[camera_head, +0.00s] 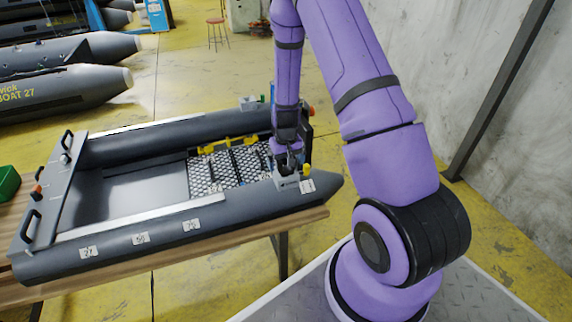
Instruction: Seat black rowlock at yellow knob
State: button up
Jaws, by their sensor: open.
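The yellow knob (306,168) is small and stands on the near tube of the grey inflatable boat (240,206), close to its right end. A light grey block (287,181) sits on the tube just left of the knob. My gripper (289,160) points down right above this block, left of the knob; its jaws are open. Dark parts show around the fingertips, but they are too small to tell the black rowlock from the gripper. I cannot tell whether the rowlock sits in the block.
The boat lies on a wooden table (300,219). Yellow pieces (214,145) and a patterned floor (212,176) are inside the boat. Numbered labels (141,238) mark the near tube. A green bin (8,182) is at far left. A concrete wall (500,130) stands at right.

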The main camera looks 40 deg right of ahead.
notch_tip(320, 180, up, 9)
jog(key=shift+r, duration=0.2)
jog(key=shift+r, duration=0.1)
notch_tip(320, 180, up, 11)
jog(key=t, duration=0.1)
send_over(286, 170)
jog(key=s+a, duration=0.1)
jog(key=a, duration=0.3)
jog(key=s+a+r+n+t, duration=0.1)
jog(key=s+a+r, duration=0.1)
jog(key=r, duration=0.3)
jog(key=s+a+r, duration=0.1)
jog(key=s+r, duration=0.2)
jog(key=r, duration=0.2)
jog(key=s+a+r+n+t, duration=0.1)
jog(key=s+a+r, duration=0.2)
jog(key=s+r, duration=0.3)
jog(key=s+a+r+n+t, duration=0.1)
jog(key=s+r, duration=0.6)
jog(key=s, duration=0.7)
jog(key=shift+s+a+r+t, duration=0.2)
jog(key=shift+a+t, duration=0.4)
jog(key=shift+a, duration=0.35)
jog(key=shift+d, duration=0.1)
